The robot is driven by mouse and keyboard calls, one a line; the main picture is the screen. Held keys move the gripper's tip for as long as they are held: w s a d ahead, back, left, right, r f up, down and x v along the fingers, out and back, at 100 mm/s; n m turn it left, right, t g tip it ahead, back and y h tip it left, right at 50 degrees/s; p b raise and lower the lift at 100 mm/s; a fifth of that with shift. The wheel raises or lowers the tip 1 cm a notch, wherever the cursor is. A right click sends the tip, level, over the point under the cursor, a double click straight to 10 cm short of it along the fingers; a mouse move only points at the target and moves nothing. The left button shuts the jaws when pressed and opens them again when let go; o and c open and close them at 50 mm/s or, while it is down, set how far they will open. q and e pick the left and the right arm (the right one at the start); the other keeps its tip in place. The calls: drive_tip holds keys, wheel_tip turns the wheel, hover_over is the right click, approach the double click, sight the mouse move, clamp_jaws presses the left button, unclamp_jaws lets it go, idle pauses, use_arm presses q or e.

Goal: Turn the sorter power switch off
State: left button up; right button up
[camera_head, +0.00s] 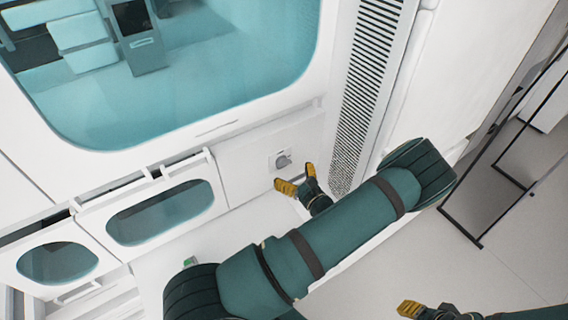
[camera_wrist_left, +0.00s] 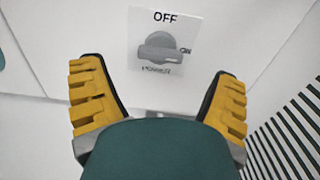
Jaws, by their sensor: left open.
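The power switch (camera_head: 283,161) is a grey rotary knob on a white square plate on the machine's white front panel. In the left wrist view the knob (camera_wrist_left: 158,48) has OFF printed above it, ON at its right and POWER below. Its bar lies roughly sideways, in line with the ON mark. My left gripper (camera_head: 295,176) is open and empty, just in front of the plate and apart from it. In the wrist view its yellow fingers stand either side below the knob. My right gripper (camera_head: 418,309) is cut off at the bottom edge, its jaws unclear.
A large teal window (camera_head: 200,85) is at the upper left of the machine. Two small windowed doors, one of them the near door (camera_head: 160,212), are at the lower left. A slatted vent (camera_head: 365,90) runs right of the switch. A black frame (camera_head: 480,243) stands at the right.

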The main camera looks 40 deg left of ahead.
sight(285, 166)
use_arm(q)
drive_tip(key=shift+x, duration=2.55)
drive_tip(key=c, duration=1.2)
